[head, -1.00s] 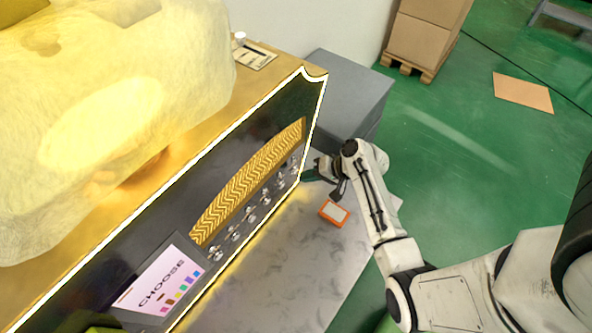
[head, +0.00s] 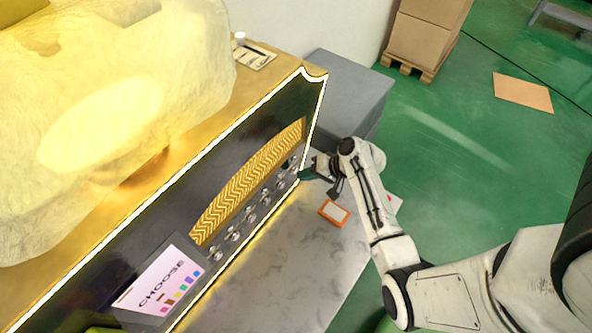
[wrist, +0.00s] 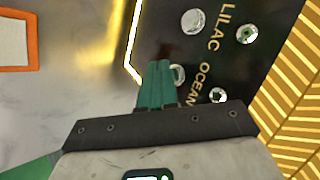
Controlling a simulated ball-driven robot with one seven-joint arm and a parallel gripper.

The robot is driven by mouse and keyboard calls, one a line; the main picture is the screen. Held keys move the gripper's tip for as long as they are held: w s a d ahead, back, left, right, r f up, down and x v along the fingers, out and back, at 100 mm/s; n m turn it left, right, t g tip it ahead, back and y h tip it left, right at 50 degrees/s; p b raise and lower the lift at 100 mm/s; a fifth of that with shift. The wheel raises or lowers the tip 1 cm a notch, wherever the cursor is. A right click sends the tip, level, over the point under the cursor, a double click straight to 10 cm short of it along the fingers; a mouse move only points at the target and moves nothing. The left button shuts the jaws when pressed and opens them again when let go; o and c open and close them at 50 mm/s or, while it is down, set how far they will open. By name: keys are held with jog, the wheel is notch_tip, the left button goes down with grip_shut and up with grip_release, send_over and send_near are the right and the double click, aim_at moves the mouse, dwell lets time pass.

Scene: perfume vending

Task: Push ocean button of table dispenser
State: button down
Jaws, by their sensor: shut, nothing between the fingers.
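The table dispenser (head: 120,262) has a dark front panel with a glowing white edge and a row of silver fittings. In the wrist view, the gold OCEAN label (wrist: 203,85) lies between a round silver button (wrist: 179,74) and a faceted silver piece (wrist: 218,95). My gripper (wrist: 157,66) is shut and empty, with its green fingertips just left of that round button and partly covering it. I cannot tell whether they touch it. In the head view my gripper (head: 306,175) is at the panel's far right end.
The LILAC label (wrist: 225,27) sits above, with its own round button (wrist: 193,21). A gold patterned strip (head: 245,185) runs along the panel. An orange-framed card (head: 334,212) lies on the grey surface (head: 290,265) below. A grey box (head: 348,90) stands behind my gripper.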

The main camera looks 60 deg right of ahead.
jog(key=shift+w, duration=0.45)
dwell(0.8)
jog(key=shift+s+p, duration=0.3)
jog(key=shift+s, duration=0.55)
jog(key=shift+s, duration=0.15)
jog(key=s+p, duration=0.1)
jog(key=s, duration=0.3)
jog(key=shift+s+a+p, duration=0.1)
jog(key=shift+s+p, duration=0.25)
jog(key=shift+p, duration=0.05)
dwell(0.7)
